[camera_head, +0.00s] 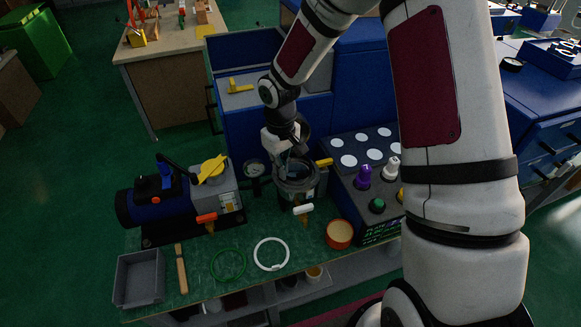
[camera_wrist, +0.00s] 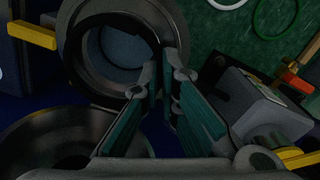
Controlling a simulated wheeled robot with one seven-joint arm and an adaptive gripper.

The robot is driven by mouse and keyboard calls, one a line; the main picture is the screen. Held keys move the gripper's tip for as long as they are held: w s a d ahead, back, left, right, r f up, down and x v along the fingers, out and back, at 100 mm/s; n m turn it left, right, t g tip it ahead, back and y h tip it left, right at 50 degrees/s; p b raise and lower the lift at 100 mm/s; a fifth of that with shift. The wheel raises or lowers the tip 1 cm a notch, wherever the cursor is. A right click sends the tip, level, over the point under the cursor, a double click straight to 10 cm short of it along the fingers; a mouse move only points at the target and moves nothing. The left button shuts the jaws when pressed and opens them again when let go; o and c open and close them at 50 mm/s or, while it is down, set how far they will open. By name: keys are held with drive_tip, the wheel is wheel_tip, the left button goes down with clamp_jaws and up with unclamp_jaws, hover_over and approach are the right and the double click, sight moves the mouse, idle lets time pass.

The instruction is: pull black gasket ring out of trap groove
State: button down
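The trap is a round grey metal body (camera_head: 297,185) on the green bench in the head view. In the wrist view its rim (camera_wrist: 78,67) surrounds a blue-grey opening. The black gasket ring (camera_wrist: 112,17) shows as a dark arc along the inside of this rim, running to my fingertips. My gripper (camera_head: 287,151) reaches down onto the trap's top. In the wrist view its fingertips (camera_wrist: 167,68) are close together, with the dark ring's end between them, so it looks shut on the ring. The fingers hide part of the ring; whether it is clear of the groove I cannot tell.
A green ring (camera_head: 228,279) and a white ring (camera_head: 258,262) lie in front of the trap. A blue motor unit (camera_head: 160,205) stands left, a dark panel with knobs (camera_head: 363,205) right. An orange round tub (camera_head: 339,241) and a grey tray (camera_head: 139,281) are near the front edge.

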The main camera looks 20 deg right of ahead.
drive_tip(key=shift+w+r, duration=0.1)
drive_tip(key=shift+r, duration=0.75)
drive_tip(key=shift+a+r+b, duration=0.25)
drive_tip(key=shift+r+b, duration=0.15)
drive_tip(key=shift+r, duration=0.6)
drive_tip(key=s+a+r, duration=0.4)
drive_tip(key=s+a, duration=0.4)
drive_tip(key=a, duration=0.5)
drive_tip(key=shift+s+r, duration=0.2)
drive_tip(key=shift+s, duration=0.2)
drive_tip(key=shift+r, duration=0.1)
drive_tip(key=shift+r+p, duration=0.75)
drive_tip(key=shift+r, duration=0.65)
drive_tip(key=shift+r, duration=0.1)
